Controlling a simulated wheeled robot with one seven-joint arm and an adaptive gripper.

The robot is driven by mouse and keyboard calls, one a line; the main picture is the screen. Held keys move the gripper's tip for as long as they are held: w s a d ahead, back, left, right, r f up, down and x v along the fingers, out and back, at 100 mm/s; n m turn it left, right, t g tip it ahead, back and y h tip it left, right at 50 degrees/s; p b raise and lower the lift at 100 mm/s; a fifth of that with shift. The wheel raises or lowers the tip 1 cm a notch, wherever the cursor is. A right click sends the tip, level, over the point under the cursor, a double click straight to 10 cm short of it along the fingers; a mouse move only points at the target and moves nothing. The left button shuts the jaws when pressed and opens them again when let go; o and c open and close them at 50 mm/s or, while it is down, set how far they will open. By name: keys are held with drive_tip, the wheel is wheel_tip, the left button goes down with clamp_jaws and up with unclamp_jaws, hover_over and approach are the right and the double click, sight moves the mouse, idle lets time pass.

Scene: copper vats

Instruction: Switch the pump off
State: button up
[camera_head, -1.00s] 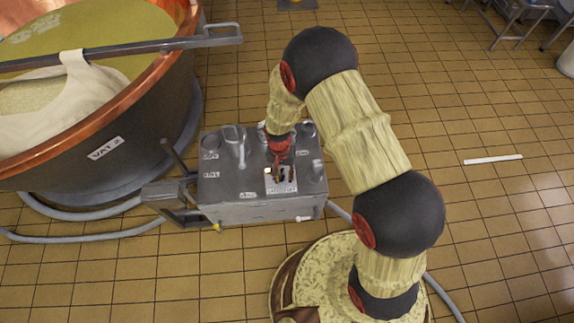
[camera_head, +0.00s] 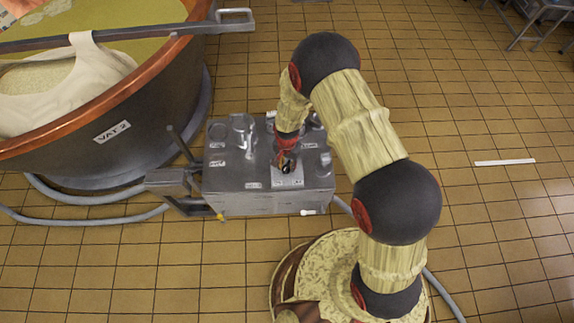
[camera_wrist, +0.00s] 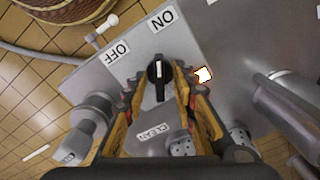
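The pump is a grey metal box (camera_head: 265,203) on the tiled floor beside the vat. In the wrist view, a black rotary knob (camera_wrist: 158,73) with a white pointer line sits on its panel. The pointer points up the picture at the ON label (camera_wrist: 162,18). The OFF label (camera_wrist: 117,52) lies up and left of the knob. A small lamp (camera_wrist: 204,74) right of the knob glows bright. My gripper (camera_wrist: 157,82) is open, one finger on each side of the knob, with gaps visible. In the head view my gripper (camera_head: 286,162) is down at the panel, partly hiding it.
Metal fittings (camera_wrist: 285,105) and a CLEAN label (camera_wrist: 154,134) surround the knob on the box top. The copper vat (camera_head: 95,125) stands at left, with grey hoses (camera_head: 90,217) on the floor. Open tiled floor lies to the right, with a white strip (camera_head: 505,162).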

drive_tip(key=shift+c, duration=1.4)
drive_tip(key=c, duration=0.4)
clamp_jaws()
